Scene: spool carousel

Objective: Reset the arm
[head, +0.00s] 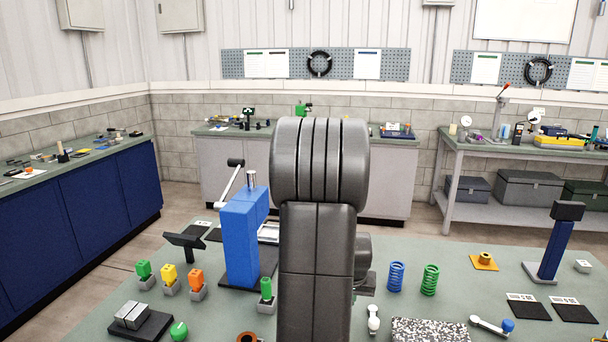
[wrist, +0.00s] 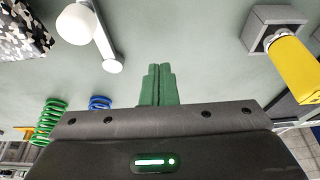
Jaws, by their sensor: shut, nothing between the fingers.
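My arm stands upright in the middle of the head view and hides my gripper there. In the wrist view my gripper (wrist: 157,85) shows as two green fingers, closed together and empty. The bench top (head: 455,295) lies beyond the fingertips, and nothing touches them. A white rod with ball ends (wrist: 98,35) lies to the upper left of the fingers. A yellow piece (wrist: 297,68) by a grey square socket (wrist: 272,32) is at the upper right. A green spring (wrist: 47,122) and a blue spring (wrist: 99,103) are at the left.
In the head view a blue block tower (head: 240,240) stands close left of my arm. Green, yellow and orange pegs (head: 168,275) sit in grey bases at the left. A speckled block (head: 430,330) lies at front right. A dark blue post (head: 553,245) stands at the far right.

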